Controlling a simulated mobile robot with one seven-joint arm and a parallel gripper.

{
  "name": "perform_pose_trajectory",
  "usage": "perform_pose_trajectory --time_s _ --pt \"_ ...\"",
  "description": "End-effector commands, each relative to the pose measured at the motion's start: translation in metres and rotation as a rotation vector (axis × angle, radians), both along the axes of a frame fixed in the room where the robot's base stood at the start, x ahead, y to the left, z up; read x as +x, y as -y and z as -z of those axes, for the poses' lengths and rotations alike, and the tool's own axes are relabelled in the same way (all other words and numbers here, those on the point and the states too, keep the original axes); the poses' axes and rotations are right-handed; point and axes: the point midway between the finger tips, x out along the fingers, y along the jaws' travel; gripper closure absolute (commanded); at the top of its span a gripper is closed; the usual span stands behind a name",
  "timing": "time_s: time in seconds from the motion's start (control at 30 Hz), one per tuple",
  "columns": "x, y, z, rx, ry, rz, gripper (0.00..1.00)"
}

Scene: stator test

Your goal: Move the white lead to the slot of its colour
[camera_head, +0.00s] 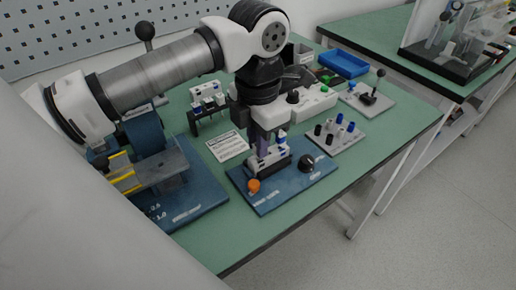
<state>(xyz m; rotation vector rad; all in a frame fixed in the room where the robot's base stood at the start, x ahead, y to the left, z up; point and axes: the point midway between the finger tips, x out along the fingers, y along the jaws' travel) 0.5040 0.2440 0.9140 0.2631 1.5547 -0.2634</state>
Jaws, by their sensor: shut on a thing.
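My gripper (264,148) points down over the black block on the blue base board (308,188). It is shut on a small piece at the block, mostly hidden by the fingers; I take it to be the white lead, but its colour is hard to tell. A small blue and white piece (282,139) stands just right of the fingers. The block's slots are too small and too covered to tell apart. A grey plate (322,147) to the right carries several black, blue and white pegs.
An orange knob (254,186) and a black knob (306,162) flank the block. A black rack (194,124) with white and blue pieces stands behind left. A blue machine (150,165) is at left, a blue tray (344,63) at the back. The front green table strip is clear.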

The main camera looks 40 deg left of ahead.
Motion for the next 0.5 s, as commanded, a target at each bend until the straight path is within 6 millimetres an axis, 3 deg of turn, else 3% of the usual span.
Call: perform_pose_trajectory --time_s 0.5 --pt "0.000 0.000 -0.029 0.000 0.000 0.000 1.00"
